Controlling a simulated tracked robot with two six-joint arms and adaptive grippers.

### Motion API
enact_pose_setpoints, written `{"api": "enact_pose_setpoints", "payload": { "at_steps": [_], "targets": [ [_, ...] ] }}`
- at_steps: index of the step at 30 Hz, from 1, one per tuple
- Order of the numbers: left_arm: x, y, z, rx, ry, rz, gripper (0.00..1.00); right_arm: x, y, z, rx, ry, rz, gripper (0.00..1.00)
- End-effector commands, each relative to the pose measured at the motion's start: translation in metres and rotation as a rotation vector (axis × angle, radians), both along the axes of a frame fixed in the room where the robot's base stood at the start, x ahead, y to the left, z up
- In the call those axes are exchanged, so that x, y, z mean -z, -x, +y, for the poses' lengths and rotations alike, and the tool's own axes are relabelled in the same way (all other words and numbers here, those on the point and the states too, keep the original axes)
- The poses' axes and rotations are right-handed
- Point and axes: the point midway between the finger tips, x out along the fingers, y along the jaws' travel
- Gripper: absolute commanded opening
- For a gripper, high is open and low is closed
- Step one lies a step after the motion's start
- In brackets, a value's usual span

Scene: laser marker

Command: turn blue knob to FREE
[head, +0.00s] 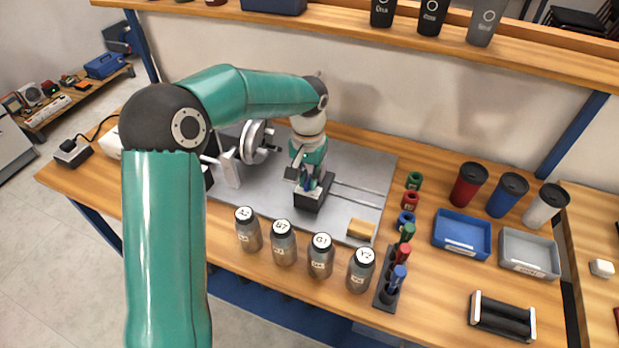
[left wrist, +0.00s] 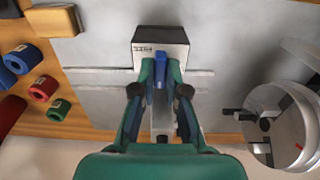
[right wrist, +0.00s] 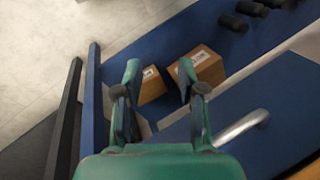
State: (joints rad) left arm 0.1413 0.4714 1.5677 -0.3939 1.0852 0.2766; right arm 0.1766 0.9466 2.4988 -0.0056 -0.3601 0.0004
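The blue knob (left wrist: 159,74) is an upright blue bar on a dark block with a light label plate (left wrist: 157,48). The label print is too small to read surely. My left gripper (left wrist: 160,68) has its fingertips close in on both sides of the knob, with no clear gap. In the head view the left gripper (head: 311,178) reaches down over the block (head: 314,202), and its fingers partly hide the knob. My right gripper (right wrist: 158,68) is open and empty in the right wrist view, away from the knob. It does not show in the head view.
A grey plate (head: 350,172) lies under the block, with a round chuck device (head: 257,140) at its left and a wooden piece (head: 361,229) at its right. Several jars (head: 283,245) line the front. Cardboard boxes (right wrist: 203,66) lie below the right gripper.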

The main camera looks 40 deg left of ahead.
Motion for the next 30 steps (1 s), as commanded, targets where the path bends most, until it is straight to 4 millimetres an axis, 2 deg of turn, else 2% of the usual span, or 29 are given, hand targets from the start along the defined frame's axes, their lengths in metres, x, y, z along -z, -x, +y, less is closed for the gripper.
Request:
{"api": "enact_pose_setpoints", "payload": {
  "at_steps": [10, 17, 30],
  "targets": [
    [-0.0005, -0.0002, -0.0010, 0.012, 0.001, 0.000, 0.00, -0.0004, 0.0000, 0.0001, 0.000, 0.000, 0.000, 0.40],
    [-0.0008, -0.0003, -0.0003, 0.088, 0.001, -0.001, 0.00, -0.0020, 0.0000, 0.0000, 0.000, 0.000, 0.000, 0.40],
    [-0.0017, -0.0006, 0.0006, 0.441, 0.000, -0.003, 0.00, -0.0087, 0.0000, 0.0000, 0.000, 0.000, 0.000, 0.40]
  ]
}}
